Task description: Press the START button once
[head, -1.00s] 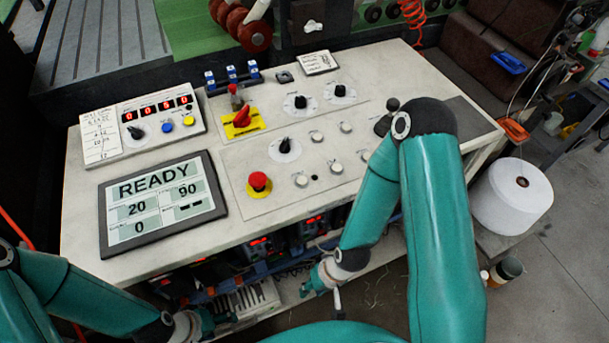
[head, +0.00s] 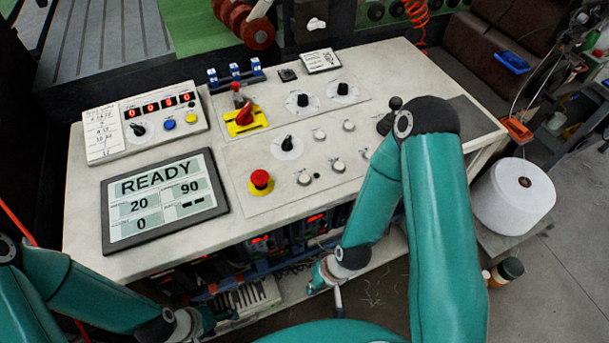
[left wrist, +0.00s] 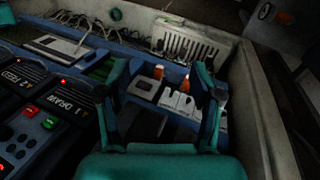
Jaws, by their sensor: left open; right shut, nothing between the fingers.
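No START label is readable in either view. The sloping desk panel (head: 230,206) carries several small pale round buttons, including a front pair, one left (head: 304,179) and one right (head: 338,166). A red mushroom button (head: 261,180) on a yellow base is left of them. A screen (head: 163,199) reads READY, 20, 90 and 0. My left gripper (head: 222,316) is low before the desk's front edge; the left wrist view shows its fingers apart and empty (left wrist: 163,85). My right gripper (head: 318,279) is shut and empty, below the front edge, apart from the buttons.
Black knobs (head: 287,143) and a red-handled switch on a yellow plate (head: 245,117) stand among the controls. A black joystick (head: 390,113) is close to my right arm. Below the desk, drive units with green and red buttons (left wrist: 32,110) show in the left wrist view.

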